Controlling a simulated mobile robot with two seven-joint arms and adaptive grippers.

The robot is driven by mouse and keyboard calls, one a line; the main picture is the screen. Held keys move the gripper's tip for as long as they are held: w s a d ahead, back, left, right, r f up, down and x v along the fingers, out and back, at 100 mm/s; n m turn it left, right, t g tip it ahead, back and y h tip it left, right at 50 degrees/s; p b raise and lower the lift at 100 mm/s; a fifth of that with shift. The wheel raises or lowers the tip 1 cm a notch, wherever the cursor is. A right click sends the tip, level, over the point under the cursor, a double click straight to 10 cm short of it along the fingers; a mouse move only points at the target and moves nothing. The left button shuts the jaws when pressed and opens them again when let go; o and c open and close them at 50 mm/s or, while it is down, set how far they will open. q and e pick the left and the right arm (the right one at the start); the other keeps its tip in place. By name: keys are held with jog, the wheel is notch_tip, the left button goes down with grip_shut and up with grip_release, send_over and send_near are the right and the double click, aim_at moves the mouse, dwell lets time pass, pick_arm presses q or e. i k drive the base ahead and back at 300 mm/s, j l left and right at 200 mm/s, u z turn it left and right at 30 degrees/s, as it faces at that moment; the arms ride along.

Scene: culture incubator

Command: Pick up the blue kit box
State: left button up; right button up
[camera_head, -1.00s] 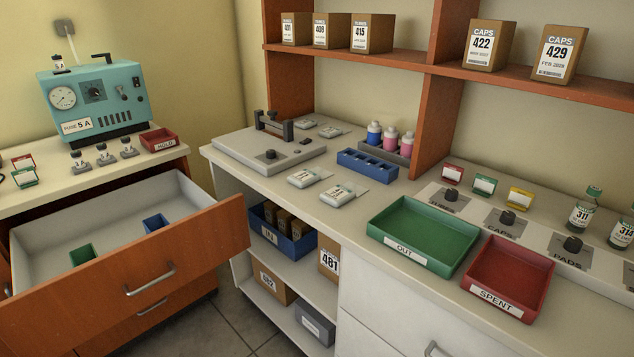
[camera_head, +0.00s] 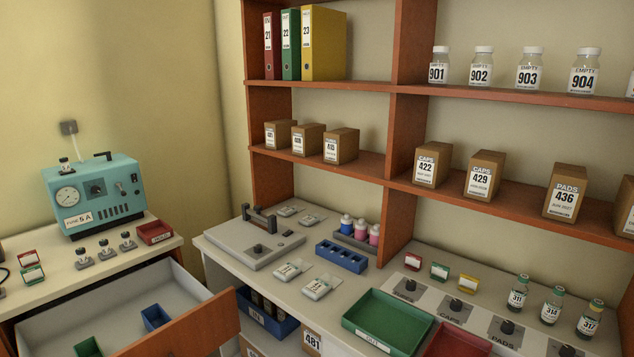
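A small blue box (camera_head: 156,317) stands in the open drawer (camera_head: 190,285) at the lower left, beside a small green box (camera_head: 88,347). Other blue things show too: a blue holder with several wells (camera_head: 341,257) on the counter and a blue bin (camera_head: 268,318) on the shelf under the counter. No label reading "kit" can be made out on any of them. Neither of my grippers is in view.
A teal instrument (camera_head: 95,195) stands on the left bench. A green tray (camera_head: 385,322) and a red tray (camera_head: 455,342) sit on the right counter. Brown cartons (camera_head: 432,164), empty jars (camera_head: 480,66) and binders (camera_head: 300,43) fill the wall shelves. The drawer front juts out at the lower left.

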aim_at(153, 316)
jog(key=j+u, duration=0.1)
jog(key=u, duration=0.3)
jog(key=j+u, duration=0.15)
jog(key=u, duration=0.2)
jog(key=j+u, duration=0.1)
jog(key=u, duration=0.3)
jog(key=i+z, duration=0.2)
jog(key=i, duration=0.15)
